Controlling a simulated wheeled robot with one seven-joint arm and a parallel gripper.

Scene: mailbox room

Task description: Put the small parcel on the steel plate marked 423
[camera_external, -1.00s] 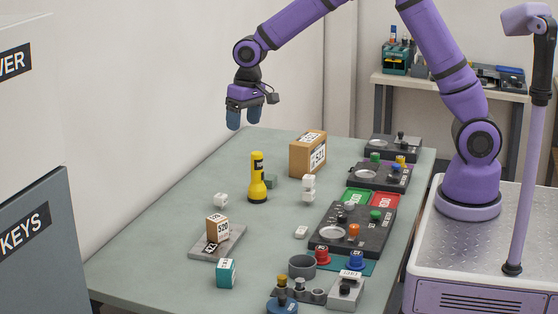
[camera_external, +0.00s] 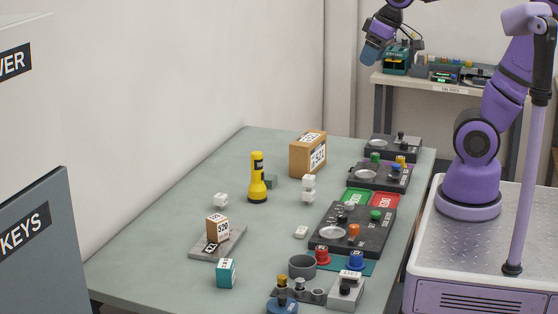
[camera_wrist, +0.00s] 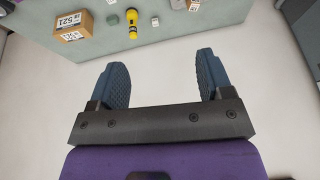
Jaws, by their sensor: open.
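The small parcel (camera_external: 217,229) is a brown box with a white label that seems to read 520. It sits upright on the grey steel plate (camera_external: 232,241) at the table's left front. The plate's dark mark is partly covered by the parcel and too small to read surely. My gripper (camera_external: 371,55) is high at the back, beyond the table's far end and well away from the parcel. In the wrist view my gripper (camera_wrist: 164,75) has its two blue fingers wide apart with nothing between them.
A larger brown box (camera_external: 308,154) and a yellow flashlight (camera_external: 257,178) stand farther back on the table (camera_external: 180,215). Black panels with knobs (camera_external: 350,229) line the right side. White cubes (camera_external: 308,188) and a teal cube (camera_external: 226,273) stand about. A shelf (camera_external: 450,88) is behind.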

